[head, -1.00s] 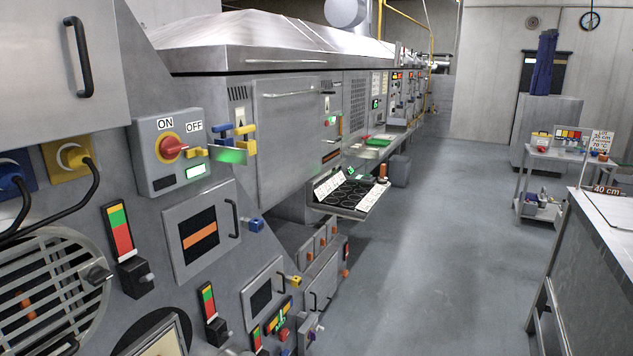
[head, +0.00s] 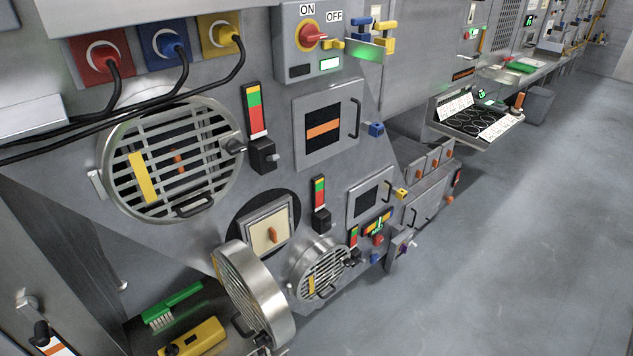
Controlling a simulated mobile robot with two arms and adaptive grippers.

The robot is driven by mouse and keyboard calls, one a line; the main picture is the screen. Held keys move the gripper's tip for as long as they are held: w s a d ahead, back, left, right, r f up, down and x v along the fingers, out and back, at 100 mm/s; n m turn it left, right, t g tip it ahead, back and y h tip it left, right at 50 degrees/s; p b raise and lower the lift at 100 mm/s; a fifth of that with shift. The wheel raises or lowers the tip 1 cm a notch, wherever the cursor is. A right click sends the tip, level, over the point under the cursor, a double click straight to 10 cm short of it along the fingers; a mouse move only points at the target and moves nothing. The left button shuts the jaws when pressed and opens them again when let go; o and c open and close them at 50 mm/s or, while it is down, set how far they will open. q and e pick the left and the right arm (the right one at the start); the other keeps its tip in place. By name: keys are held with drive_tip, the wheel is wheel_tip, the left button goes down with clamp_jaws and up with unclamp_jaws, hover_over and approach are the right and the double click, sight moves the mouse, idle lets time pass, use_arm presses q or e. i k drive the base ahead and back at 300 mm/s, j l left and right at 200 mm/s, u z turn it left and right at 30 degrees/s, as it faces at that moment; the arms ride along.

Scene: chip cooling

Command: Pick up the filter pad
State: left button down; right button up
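A cream square panel with an orange tab (head: 268,228) sits in a metal frame in a dark round opening on the machine's front. It looks like the filter pad, but I cannot be sure. A round steel cover (head: 252,290) stands tilted below it, swung or set away from the opening, and hides a little of the area under it. Neither of my grippers shows in the head view.
A large round grille (head: 172,160) is at the upper left, a smaller one (head: 322,270) at the lower right. A green brush (head: 174,303) and a yellow device (head: 194,338) lie on a low surface. The floor (head: 500,240) at right is clear.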

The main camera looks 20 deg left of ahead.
sight(264, 233)
drive_tip(key=i+u, duration=0.1)
drive_tip(key=u, duration=0.25)
drive_tip(key=l+u, duration=0.15)
drive_tip(key=u, duration=0.2)
drive_tip(key=i+l+u, duration=0.1)
drive_tip(key=u, duration=0.25)
